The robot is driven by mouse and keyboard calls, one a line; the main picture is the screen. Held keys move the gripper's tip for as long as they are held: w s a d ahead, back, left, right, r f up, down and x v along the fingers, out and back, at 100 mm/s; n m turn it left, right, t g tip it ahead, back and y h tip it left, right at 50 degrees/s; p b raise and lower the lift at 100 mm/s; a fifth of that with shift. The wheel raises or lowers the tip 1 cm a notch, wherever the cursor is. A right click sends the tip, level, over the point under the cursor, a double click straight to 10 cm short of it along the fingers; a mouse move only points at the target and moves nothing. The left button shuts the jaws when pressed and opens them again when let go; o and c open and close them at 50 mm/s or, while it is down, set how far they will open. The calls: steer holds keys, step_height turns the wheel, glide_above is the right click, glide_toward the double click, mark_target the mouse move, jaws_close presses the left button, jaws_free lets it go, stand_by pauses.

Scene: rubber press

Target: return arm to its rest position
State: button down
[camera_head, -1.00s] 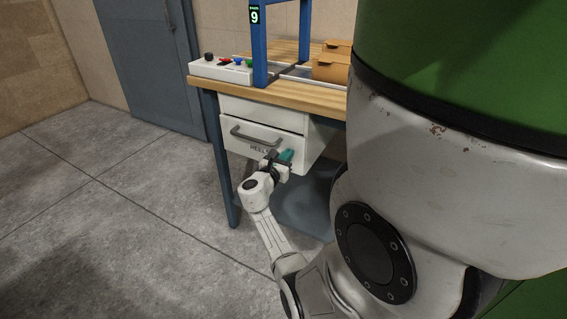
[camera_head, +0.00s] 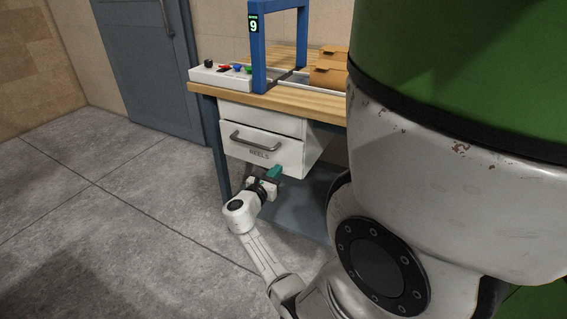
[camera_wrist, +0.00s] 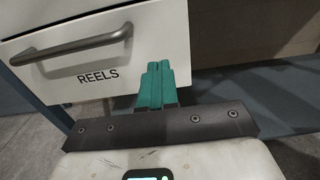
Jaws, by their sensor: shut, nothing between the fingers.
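My gripper (camera_head: 273,173) has teal fingers and is shut and empty. In the head view it is just below and in front of the white drawer marked REELS (camera_head: 262,146), under the workbench. In the wrist view the closed fingers (camera_wrist: 157,84) point at the drawer front (camera_wrist: 165,30), to the right of its grey bar handle (camera_wrist: 72,46). The drawer looks shut or nearly so. Nothing is held.
A wooden workbench (camera_head: 300,100) carries a white control box (camera_head: 220,76), a blue frame (camera_head: 258,50) and brown cardboard boxes (camera_head: 328,72). A lower blue-grey shelf (camera_head: 300,212) is under the drawers. Grey floor (camera_head: 110,200) to the left is clear.

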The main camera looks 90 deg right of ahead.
steer(key=v, duration=0.7)
steer(key=shift+p, duration=0.3)
steer(key=shift+d, duration=0.1)
steer(key=w+a+f+m+t+y, duration=0.3)
steer(key=a+m+y, duration=0.1)
steer(key=a, duration=0.7)
steer(key=w+a+f+m+t+y, duration=0.3)
steer(key=a+m+t+y, duration=0.1)
steer(key=a, duration=0.7)
steer(key=w+a+f+m+t+y, duration=0.2)
steer(key=a+f+m+t+y, duration=0.15)
steer(key=a, duration=0.65)
steer(key=a+r+y, duration=0.2)
steer(key=a+y, duration=0.2)
steer(key=a, duration=0.6)
step_height(320, 180, up, 12)
steer(key=p, duration=1.3)
steer(key=shift+s+d+r, duration=0.25)
steer(key=shift+s+d, duration=0.05)
steer(key=shift+d, duration=0.05)
